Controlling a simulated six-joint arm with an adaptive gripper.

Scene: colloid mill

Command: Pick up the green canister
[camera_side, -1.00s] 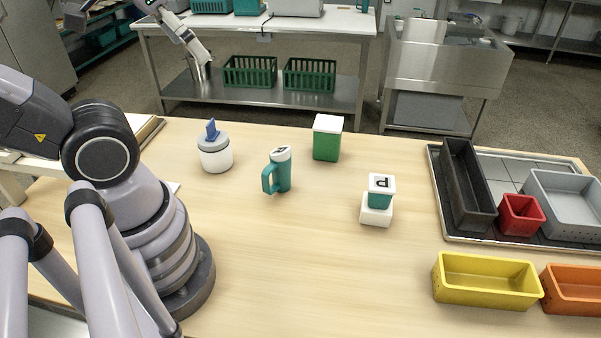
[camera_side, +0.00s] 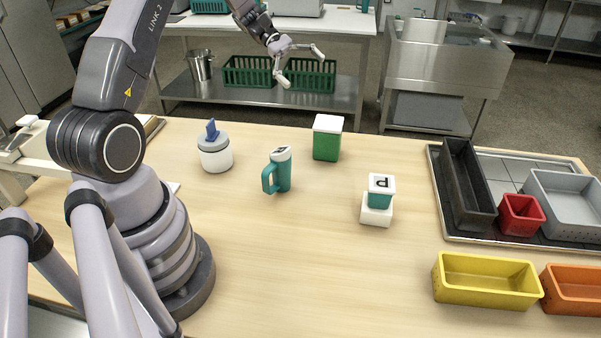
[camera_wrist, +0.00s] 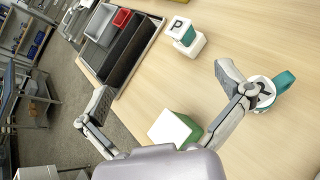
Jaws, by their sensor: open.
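The green canister (camera_side: 327,143) with a white lid stands upright at the back middle of the table. In the wrist view the canister (camera_wrist: 175,130) shows its white lid and a green side, low in the picture between my two fingers. My gripper (camera_side: 303,67) is open and empty, raised above and behind the canister in the side view. The fingers (camera_wrist: 165,105) are spread wide in the wrist view, and neither touches the canister.
A teal mug (camera_side: 280,171) with a handle stands left of the canister, and a white jar (camera_side: 215,155) with a blue top farther left. Yellow (camera_side: 487,289) and orange (camera_side: 577,291) bins and a tray of containers lie right.

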